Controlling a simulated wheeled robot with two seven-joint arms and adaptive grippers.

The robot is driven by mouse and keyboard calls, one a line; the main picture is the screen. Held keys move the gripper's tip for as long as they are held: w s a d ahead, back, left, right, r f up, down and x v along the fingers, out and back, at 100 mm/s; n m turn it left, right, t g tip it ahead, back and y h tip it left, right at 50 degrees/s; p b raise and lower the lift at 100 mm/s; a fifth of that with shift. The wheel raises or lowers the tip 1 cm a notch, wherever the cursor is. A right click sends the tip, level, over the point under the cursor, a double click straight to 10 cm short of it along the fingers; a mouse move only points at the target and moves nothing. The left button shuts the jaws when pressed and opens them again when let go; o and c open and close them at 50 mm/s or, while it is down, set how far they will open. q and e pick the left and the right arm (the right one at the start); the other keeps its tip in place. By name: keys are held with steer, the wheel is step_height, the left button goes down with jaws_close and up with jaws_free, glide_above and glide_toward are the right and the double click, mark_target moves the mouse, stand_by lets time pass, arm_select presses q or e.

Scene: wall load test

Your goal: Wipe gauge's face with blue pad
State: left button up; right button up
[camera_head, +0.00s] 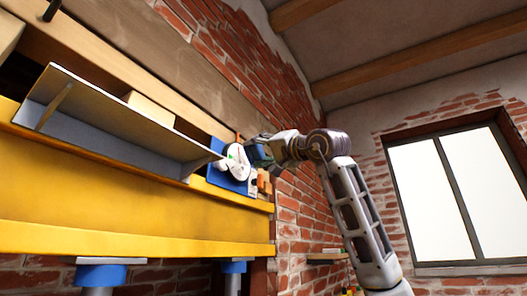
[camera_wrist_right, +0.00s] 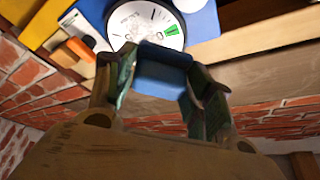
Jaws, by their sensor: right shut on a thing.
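The gauge (camera_head: 237,162) has a round white face and sits on a blue plate (camera_head: 226,181) at the right end of the yellow beam. My right gripper (camera_head: 262,152) is just right of the gauge in the head view. It is shut on the blue pad (camera_wrist_right: 162,72), which lies between its fingers. The pad overlaps the lower edge of the face in the wrist view; I cannot tell whether they touch. My left gripper is not in view.
A yellow beam (camera_head: 130,205) with a grey metal angle (camera_head: 110,120) above it runs along the left. Orange and white parts (camera_wrist_right: 78,42) sit close beside the gauge. A brick wall stands behind, and a window (camera_head: 440,195) is at the right.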

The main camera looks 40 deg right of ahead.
mark_target(247, 156)
steer(key=shift+w+a, duration=0.25)
steer(key=shift+w, duration=0.4)
steer(key=shift+w+a, duration=0.3)
steer(key=shift+w, duration=0.35)
steer(key=shift+w+a, duration=0.25)
steer(key=shift+w, duration=0.4)
steer(key=shift+w+a, duration=0.25)
steer(key=shift+w, duration=0.3)
steer(key=shift+w+a, duration=0.2)
steer(key=shift+w, duration=0.3)
stand_by(0.4)
steer(key=shift+d, duration=0.1)
steer(key=shift+w+d, duration=0.25)
steer(key=shift+d, duration=0.4)
steer(key=shift+w+d, duration=0.25)
steer(key=shift+d, duration=0.35)
steer(key=shift+w+d, duration=0.25)
steer(key=shift+d, duration=0.4)
steer(key=shift+w+d, duration=0.3)
steer(key=shift+d, duration=0.3)
steer(key=shift+w+d, duration=0.25)
steer(key=shift+d, duration=0.4)
steer(key=shift+w+d, duration=0.3)
steer(key=shift+d, duration=0.3)
steer(key=shift+a, duration=0.2)
